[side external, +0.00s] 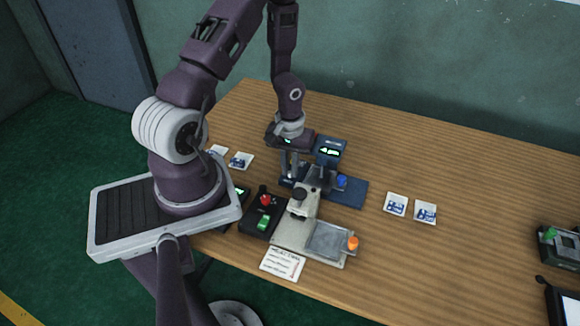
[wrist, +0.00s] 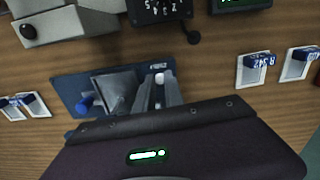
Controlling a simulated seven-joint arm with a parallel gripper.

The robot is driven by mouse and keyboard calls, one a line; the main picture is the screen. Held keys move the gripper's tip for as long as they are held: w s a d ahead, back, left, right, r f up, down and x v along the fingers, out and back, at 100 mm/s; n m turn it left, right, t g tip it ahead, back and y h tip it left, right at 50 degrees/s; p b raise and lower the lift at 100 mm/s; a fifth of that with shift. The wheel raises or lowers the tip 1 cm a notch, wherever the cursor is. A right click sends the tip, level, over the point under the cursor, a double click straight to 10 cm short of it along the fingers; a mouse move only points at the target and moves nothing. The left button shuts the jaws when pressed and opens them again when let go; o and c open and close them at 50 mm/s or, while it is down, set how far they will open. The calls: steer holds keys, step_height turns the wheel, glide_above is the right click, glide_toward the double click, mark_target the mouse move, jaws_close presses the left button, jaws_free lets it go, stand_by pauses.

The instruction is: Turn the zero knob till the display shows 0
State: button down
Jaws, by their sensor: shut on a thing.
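A blue instrument plate (side external: 350,193) carries a grey pan and a blue knob (side external: 342,181); the plate (wrist: 70,90), pan (wrist: 112,88) and blue knob (wrist: 86,103) also show in the wrist view. My gripper (side external: 288,172) points down at the plate's left end. In the wrist view my gripper (wrist: 160,92) is shut on a small pale knob (wrist: 160,77) beside a white label. In the side view my fingers largely hide this knob. A blue display unit (side external: 330,150) stands behind the plate with green figures lit, too small to read.
A beige stand (side external: 283,236) with an orange knob (side external: 352,243) and a black box (side external: 258,215) with red and green controls stand in front. White cards (side external: 396,204) with blue pieces lie left and right. The right middle of the table is clear.

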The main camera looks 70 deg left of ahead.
mark_target(290, 172)
steer(key=m, duration=1.1)
steer(key=shift+m, duration=0.4)
stand_by(0.4)
steer(key=c, duration=1.4)
jaws_free()
steer(key=shift+c, duration=0.2)
step_height(290, 172, up, 7)
steer(key=shift+r, duration=0.1)
